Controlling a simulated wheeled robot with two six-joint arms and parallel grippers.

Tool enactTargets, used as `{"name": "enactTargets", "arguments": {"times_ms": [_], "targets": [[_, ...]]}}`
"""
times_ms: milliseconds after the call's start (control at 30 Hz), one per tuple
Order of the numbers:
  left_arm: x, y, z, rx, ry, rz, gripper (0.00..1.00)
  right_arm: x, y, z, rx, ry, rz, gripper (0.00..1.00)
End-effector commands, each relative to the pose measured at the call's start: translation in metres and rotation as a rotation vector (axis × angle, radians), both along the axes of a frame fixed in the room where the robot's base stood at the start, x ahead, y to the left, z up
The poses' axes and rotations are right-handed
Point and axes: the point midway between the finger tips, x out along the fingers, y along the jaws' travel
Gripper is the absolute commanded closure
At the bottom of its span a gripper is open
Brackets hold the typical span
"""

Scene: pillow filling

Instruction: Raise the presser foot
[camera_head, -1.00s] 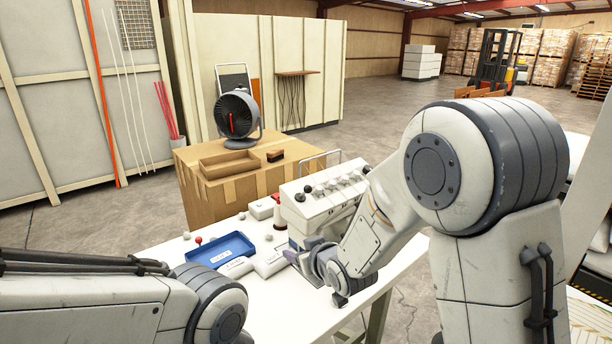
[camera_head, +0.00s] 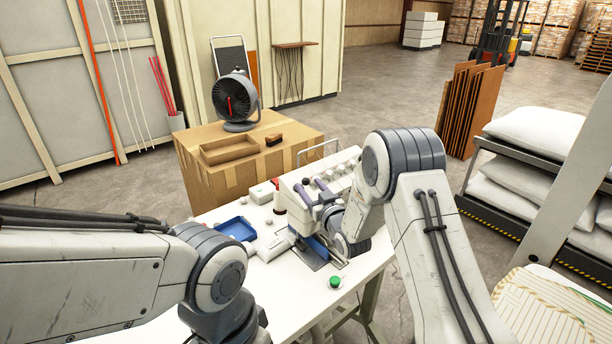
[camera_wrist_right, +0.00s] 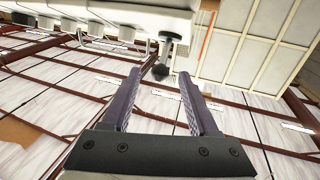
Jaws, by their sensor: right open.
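The white sewing machine (camera_head: 345,184) stands on the white table, with a row of knobs along its top. My right gripper (camera_head: 307,184) is at the machine's near left end, its two purple fingers pointing up and apart. In the right wrist view the gripper (camera_wrist_right: 160,75) is open, and a small dark round knob (camera_wrist_right: 160,73) shows between and just beyond the fingertips. I cannot tell whether they touch it. White machine parts (camera_wrist_right: 130,14) run along the top of that view. The presser foot is not clearly visible. My left arm shows at lower left, its gripper out of view.
A blue tray (camera_head: 237,229) and small white boxes lie on the table (camera_head: 285,290), left of the machine. A green-topped item (camera_head: 335,282) is near the front edge. A cardboard box (camera_head: 215,180) with a fan (camera_head: 237,100) stands behind. A pillow rack (camera_head: 500,150) is right.

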Motion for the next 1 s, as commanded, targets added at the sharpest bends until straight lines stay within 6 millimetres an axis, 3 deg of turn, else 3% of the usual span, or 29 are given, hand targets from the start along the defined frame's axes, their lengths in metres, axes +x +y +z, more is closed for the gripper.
{"name": "enactTargets", "arguments": {"times_ms": [233, 600, 633, 767, 800, 1000], "targets": [[0.0, 0.0, 0.015, 0.0, 0.0, -0.002, 0.4, 0.027, 0.009, 0.001, 0.001, 0.001, -0.001, 0.4], [0.0, 0.0, 0.016, 0.0, 0.0, -0.003, 0.4, 0.032, 0.011, 0.0, 0.001, 0.001, -0.001, 0.4], [0.0, 0.0, 0.016, 0.0, 0.0, -0.003, 0.4, 0.032, 0.011, 0.0, 0.001, 0.001, -0.001, 0.44], [0.0, 0.0, 0.016, 0.0, 0.0, -0.003, 0.4, 0.032, 0.01, 0.0, 0.001, 0.001, -0.001, 0.93], [0.0, 0.0, 0.016, 0.0, 0.0, -0.003, 0.4, 0.032, 0.01, 0.0, 0.001, 0.001, -0.001, 1.0], [0.0, 0.0, 0.016, 0.0, 0.0, -0.003, 0.4, 0.032, 0.01, 0.0, -0.003, 0.005, 0.0, 1.0]]}}
